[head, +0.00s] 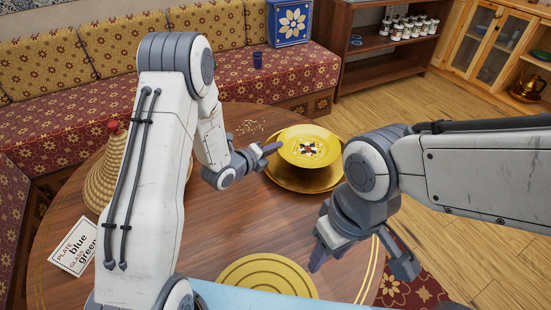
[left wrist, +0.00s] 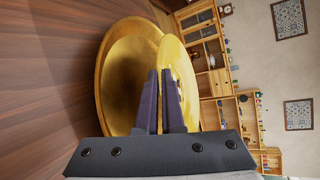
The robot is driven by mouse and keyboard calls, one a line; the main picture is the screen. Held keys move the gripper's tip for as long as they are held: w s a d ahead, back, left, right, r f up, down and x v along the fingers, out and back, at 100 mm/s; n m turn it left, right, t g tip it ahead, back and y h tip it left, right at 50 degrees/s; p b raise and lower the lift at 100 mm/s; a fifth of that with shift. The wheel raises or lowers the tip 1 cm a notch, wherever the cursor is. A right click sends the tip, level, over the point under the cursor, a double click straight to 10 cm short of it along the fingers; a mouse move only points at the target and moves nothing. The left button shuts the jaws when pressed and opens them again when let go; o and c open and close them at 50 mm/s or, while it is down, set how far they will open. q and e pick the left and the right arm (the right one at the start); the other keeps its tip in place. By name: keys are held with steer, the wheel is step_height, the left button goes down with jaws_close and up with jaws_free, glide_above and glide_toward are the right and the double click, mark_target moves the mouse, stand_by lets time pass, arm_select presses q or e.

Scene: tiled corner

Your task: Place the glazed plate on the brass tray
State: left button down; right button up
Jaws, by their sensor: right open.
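The glazed plate (head: 311,147) is yellow with a dark, red and white pattern at its centre. It is over the round brass tray (head: 287,184), on the right of the table. My left gripper (head: 268,150) is shut on the plate's left rim. In the left wrist view, the plate (left wrist: 181,65) passes between the two fingers (left wrist: 161,100), and the tray (left wrist: 117,68) shows beneath it. The plate looks a little above the tray; its underside is hidden, so I cannot tell whether they touch. My right gripper (head: 362,260) is open and empty, in front of the tray.
A round gold mat (head: 265,277) lies at the table's near side. A woven cone (head: 107,180) and a printed card (head: 74,246) are at the left. Small crumbs (head: 250,127) lie behind the tray. A blue cup (head: 258,60) stands on the bench. The wooden table (head: 235,225) is bare between mat and tray.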

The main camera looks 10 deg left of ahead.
mark_target(275, 165)
arm_select(q)
steer(key=shift+s+f, duration=0.15)
steer(key=shift+f, duration=1.9)
steer(key=shift+b, duration=0.3)
steer(key=c, duration=1.4)
jaws_free()
steer(key=shift+f, duration=0.15)
steer(key=shift+o, duration=0.4)
